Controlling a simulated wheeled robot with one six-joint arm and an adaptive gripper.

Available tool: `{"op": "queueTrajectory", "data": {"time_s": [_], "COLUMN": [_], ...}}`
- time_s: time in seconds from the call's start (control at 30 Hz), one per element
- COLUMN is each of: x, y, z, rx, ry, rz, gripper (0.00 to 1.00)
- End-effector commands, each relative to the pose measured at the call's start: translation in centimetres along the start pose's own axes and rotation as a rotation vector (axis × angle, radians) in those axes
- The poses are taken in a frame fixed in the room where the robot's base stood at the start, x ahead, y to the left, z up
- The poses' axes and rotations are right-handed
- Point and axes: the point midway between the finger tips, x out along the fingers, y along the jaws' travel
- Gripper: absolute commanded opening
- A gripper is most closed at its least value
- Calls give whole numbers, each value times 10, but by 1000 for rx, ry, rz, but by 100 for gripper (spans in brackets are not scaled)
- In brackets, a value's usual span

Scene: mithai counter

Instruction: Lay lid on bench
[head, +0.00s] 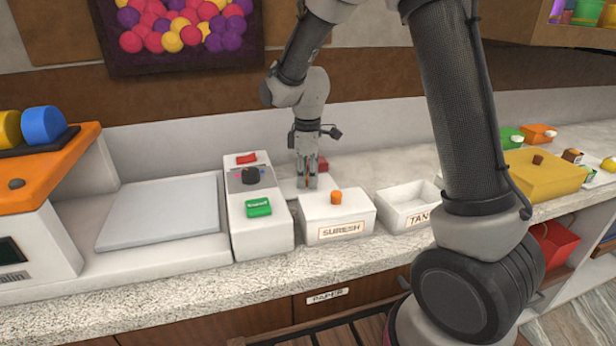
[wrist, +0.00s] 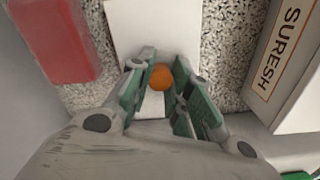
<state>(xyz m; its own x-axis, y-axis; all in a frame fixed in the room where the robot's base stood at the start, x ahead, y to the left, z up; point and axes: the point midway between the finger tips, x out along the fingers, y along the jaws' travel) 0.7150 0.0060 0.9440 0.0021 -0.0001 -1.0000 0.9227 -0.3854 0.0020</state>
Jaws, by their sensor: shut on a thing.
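A white lid (wrist: 150,25) with an orange knob (wrist: 161,77) is under my gripper (wrist: 158,88), over the speckled bench (wrist: 225,60). My gripper is shut on the knob. In the head view, my gripper (head: 308,184) points down behind the white SURESH box, and the white lid (head: 288,187) shows partly beside its fingers. The lid looks flat and at or very near the bench top; I cannot tell if it touches. An open white box marked TAN (head: 405,198) stands without a lid to the right.
The SURESH box (head: 325,225), with its own orange-knobbed lid, stands close in front. A white unit with a green button (head: 258,208) is to the left. A red block (wrist: 55,38) lies close by. A yellow box (head: 545,175) is at far right.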

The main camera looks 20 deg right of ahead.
Motion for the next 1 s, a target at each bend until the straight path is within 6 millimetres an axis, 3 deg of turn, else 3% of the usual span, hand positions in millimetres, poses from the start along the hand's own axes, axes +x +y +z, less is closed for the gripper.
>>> {"op": "queueTrajectory", "data": {"time_s": [0.2, 0.23, 0.33, 0.73, 1.0], "x": [3, 3, 3, -5, -59], "y": [0, 0, 0, 0, 1], "z": [0, 0, 0, 0, -1], "rx": [0, 0, 0, 0, 0], "ry": [-1, -1, -1, 1, 3], "rz": [-1, -1, -1, 1, 3], "gripper": [0, 25, 41, 41, 41]}}
